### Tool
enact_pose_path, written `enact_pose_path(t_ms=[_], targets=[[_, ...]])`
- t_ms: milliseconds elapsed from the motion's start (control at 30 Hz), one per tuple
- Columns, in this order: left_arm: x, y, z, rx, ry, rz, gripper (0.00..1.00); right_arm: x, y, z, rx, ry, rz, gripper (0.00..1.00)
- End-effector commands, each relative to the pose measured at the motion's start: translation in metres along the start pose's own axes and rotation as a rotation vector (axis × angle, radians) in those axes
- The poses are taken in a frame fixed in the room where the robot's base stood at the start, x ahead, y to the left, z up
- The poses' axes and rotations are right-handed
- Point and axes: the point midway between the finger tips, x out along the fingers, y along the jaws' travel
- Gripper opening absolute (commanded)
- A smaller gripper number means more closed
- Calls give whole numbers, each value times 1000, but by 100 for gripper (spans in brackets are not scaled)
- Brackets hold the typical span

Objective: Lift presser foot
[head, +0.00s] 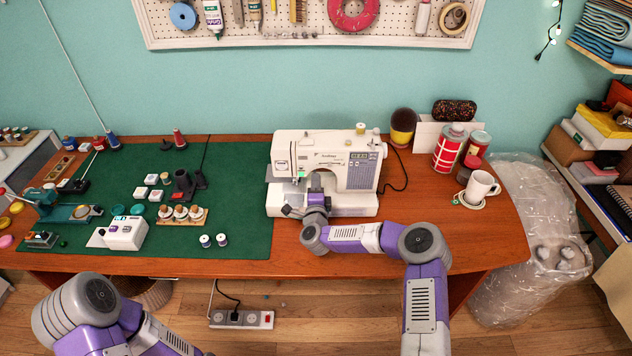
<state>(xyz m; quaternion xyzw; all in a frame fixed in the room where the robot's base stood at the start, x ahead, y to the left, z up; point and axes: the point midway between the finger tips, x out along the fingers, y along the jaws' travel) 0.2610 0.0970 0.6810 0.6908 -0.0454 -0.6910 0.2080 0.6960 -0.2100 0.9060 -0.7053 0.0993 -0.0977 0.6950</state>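A white sewing machine (357,174) stands on the wooden table, its left part over the edge of a green mat. My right gripper (304,203) is at the machine's needle area, under the arm of the machine and in front of its column. The presser foot and its lever are hidden or too small to make out. I cannot tell whether the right gripper's fingers are open or shut, or whether they touch the machine. My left arm shows at the lower left; its gripper is out of view.
The green mat (240,236) holds thread spools, a small white box (125,233) and a spool rack (182,217) left of the machine. A white mug (481,187) and red-and-white tin (449,150) stand at right. The table front right of the machine is bare.

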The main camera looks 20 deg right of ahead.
Motion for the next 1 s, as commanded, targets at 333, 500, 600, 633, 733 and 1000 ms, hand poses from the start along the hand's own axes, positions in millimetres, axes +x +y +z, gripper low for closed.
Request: enact_pose_path(t_ms=[333, 500, 600, 633, 733, 1000], targets=[[-6, 2, 0, 0, 0, 0, 43, -48, -1, 0, 0, 0, 1, 32], [-7, 3, 0, 0, 0, 0, 43, -57, -1, -1, -1, 1, 0, 32], [-7, 3, 0, 0, 0, 0, 43, -58, 0, -1, -1, 1, 0, 32], [-7, 2, 0, 0, 0, 0, 43, -58, 0, -1, -1, 1, 0, 32], [-7, 2, 0, 0, 0, 0, 43, -58, 0, -1, -1, 1, 0, 32], [-7, 2, 0, 0, 0, 0, 43, -57, 0, 0, 0, 1, 0, 32]])
